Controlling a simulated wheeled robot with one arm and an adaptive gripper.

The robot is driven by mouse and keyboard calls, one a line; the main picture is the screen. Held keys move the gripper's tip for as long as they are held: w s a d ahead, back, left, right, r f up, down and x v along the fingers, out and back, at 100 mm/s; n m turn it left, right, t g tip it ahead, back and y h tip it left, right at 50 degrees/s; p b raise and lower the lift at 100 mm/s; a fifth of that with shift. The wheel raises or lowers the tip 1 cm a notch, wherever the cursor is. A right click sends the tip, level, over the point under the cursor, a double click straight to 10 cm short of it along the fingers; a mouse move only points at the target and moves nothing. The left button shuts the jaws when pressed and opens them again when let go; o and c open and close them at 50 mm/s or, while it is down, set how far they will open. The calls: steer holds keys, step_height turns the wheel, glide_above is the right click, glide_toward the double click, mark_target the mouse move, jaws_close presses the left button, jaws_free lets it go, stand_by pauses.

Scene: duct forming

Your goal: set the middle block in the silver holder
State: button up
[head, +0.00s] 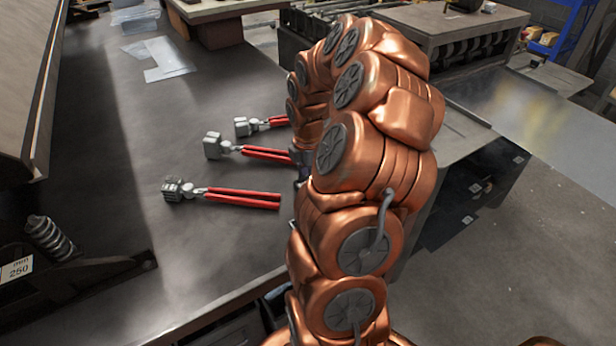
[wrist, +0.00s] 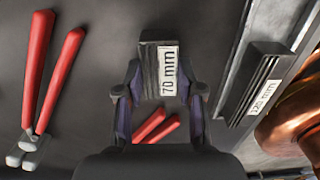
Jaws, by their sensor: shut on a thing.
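In the wrist view my gripper (wrist: 162,92) is shut on a dark grey block (wrist: 148,62) with a white "70 mm" label. The block sits between the two fingertips. Another dark block (wrist: 242,84), labelled "120 mm", is to the right, apart from my gripper and beside a long grey edge. Which block is the middle one I cannot tell. I cannot make out a silver holder for certain in either view. In the head view my copper arm hides my gripper and the held block.
Several red-handled tools with grey heads lie on the dark table, the nearest tool (head: 225,195) left of my arm. A dark stand with a "250" label (head: 17,269) is at the lower left. Clear sheets (head: 166,57) lie farther back. Bare tabletop surrounds the tools.

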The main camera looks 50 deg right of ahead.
jaws_close()
step_height(320, 180, up, 9)
steer(key=p, duration=0.3)
stand_by(0.6)
steer(key=shift+w, duration=0.1)
